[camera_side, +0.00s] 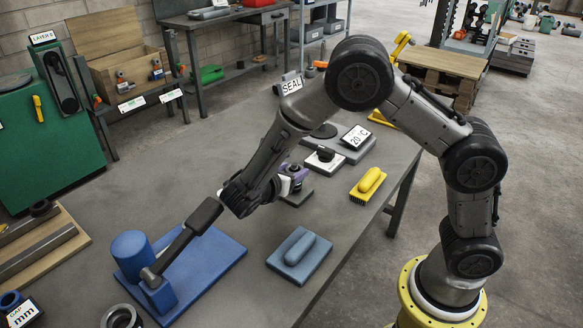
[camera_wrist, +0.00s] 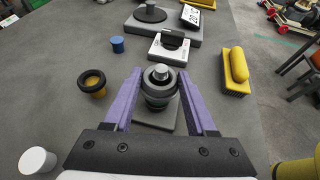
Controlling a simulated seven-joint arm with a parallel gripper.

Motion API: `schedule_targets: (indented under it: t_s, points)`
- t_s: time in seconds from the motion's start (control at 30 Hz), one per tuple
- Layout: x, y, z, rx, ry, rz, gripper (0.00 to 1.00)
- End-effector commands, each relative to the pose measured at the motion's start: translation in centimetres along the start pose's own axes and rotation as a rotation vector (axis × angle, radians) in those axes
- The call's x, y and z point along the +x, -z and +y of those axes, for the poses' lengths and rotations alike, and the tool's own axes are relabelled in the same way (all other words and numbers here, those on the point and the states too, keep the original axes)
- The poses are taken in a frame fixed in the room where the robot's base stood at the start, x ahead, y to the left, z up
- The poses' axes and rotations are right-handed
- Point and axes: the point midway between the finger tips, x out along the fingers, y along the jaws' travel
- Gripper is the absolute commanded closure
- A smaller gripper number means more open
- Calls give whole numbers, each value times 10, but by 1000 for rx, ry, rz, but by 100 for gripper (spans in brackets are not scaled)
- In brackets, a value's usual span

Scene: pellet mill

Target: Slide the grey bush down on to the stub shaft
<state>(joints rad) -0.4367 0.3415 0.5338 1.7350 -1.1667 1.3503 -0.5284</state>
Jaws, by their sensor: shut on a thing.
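My gripper (camera_wrist: 159,76) has two purple fingers, shut on the grey bush (camera_wrist: 157,90) from either side in the wrist view. The bush is a dark grey ring. The light grey round top of the stub shaft (camera_wrist: 161,72) shows inside the bush, so the bush appears to be around the shaft; how far down it sits I cannot tell. The square grey base plate (camera_wrist: 170,118) lies under them on the bench. In the side view, my gripper (camera_side: 292,172) is partly hidden behind my forearm, with the base plate (camera_side: 298,197) below it; the bush and shaft are hard to make out there.
A black and yellow ring (camera_wrist: 91,82), a blue cylinder (camera_wrist: 117,44) and a white cylinder (camera_wrist: 37,160) stand to the left. A small white-topped device (camera_wrist: 172,52) stands behind the base plate, and a yellow brush (camera_wrist: 236,72) is to the right. A blue fixture (camera_side: 205,262) is on the bench.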

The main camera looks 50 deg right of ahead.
Motion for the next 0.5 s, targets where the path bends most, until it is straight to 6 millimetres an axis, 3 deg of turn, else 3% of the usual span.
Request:
schedule_targets:
  t_s: [0.17,0.2,0.37,0.5]
  points:
    - [0,0,0,1,-1,-1,100]
    - [0,0,0,1,-1,-1,40]
    - [0,0,0,1,0,-1,11]
    - [0,0,0,0,0,-1,8]
